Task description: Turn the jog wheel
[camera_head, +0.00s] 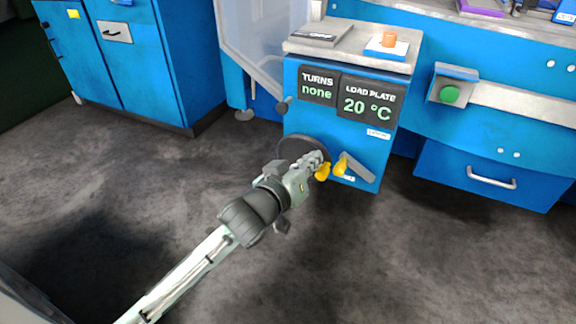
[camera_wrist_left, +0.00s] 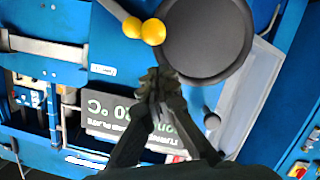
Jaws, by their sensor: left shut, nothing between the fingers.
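The jog wheel (camera_head: 300,146) is a dark round disc on the front of a blue cabinet, partly hidden by my left gripper in the head view. In the left wrist view the wheel (camera_wrist_left: 203,40) shows large at the top. Two yellow knobs sit at its edge, one (camera_head: 322,173) nearer the wheel and one (camera_head: 341,166) by a grey lever (camera_head: 357,167). My left gripper (camera_head: 319,158) is shut and empty in front of the cabinet. In the left wrist view its fingertips (camera_wrist_left: 158,84) lie just below the wheel's rim; contact cannot be told.
A display (camera_head: 318,86) reads "TURNS none", and another (camera_head: 369,98) reads "LOAD PLATE 20 °C". An orange piece (camera_head: 388,40) is on the cabinet top. A green button (camera_head: 449,94) is at the right. Blue cupboards stand at the left; the grey floor in front is clear.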

